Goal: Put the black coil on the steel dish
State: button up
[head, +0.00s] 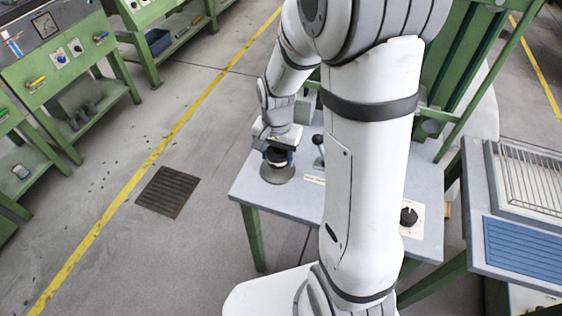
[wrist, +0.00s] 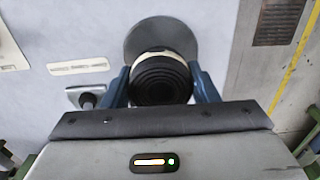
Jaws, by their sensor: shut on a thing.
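The black coil (wrist: 160,80) is a dark ringed roll with a pale band, seen from above between the two blue fingers of my gripper (wrist: 162,88). My gripper is shut on it. The steel dish (wrist: 143,34) is a round grey disc, and the coil covers part of it in the wrist view. In the head view my gripper (head: 279,157) is over the dish (head: 278,175), near the table's left corner, with the coil (head: 276,154) low over it. I cannot tell whether the coil touches the dish.
The grey-blue table (head: 248,190) has a black-knobbed lever (head: 318,142) right of the dish and a black rotary knob (head: 408,216) at the right. My arm hides much of the tabletop. A bench with a wire rack (head: 530,172) stands at the right. A floor grate (head: 168,191) lies left.

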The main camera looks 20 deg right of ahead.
aim_at(278, 162)
jog(key=shift+f, duration=1.7)
jog(key=shift+f, duration=0.15)
jog(key=o, duration=1)
